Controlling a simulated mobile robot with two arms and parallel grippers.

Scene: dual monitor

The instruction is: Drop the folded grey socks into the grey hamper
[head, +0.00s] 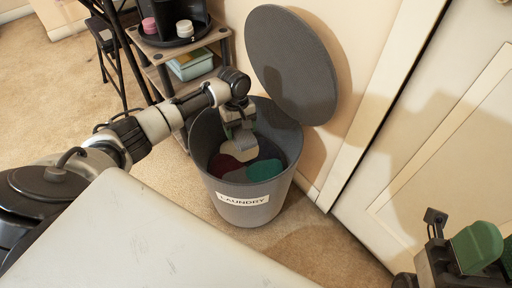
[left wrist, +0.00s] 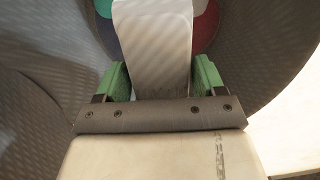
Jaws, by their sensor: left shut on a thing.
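The grey hamper (head: 240,205), a round bin with a "LAUNDRY" label, stands on the carpet with its lid (head: 291,62) open and tilted back toward the wall. My left gripper (head: 240,128) points down over the hamper's open mouth. It is shut on the folded grey socks (head: 243,141), which hang below its fingers. In the left wrist view the socks (left wrist: 155,45) lie between the two green fingers, with the hamper's grey inner wall around them. My right gripper (head: 475,250) is at the lower right, partly cut off, away from the hamper; its opening is unclear.
Cream, dark red and teal cloths (head: 265,169) lie inside the hamper. A pale table top (head: 150,235) fills the lower left. A shelf (head: 160,75) with a dark machine and a blue-green box stands behind the hamper. A white door (head: 440,130) is at the right.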

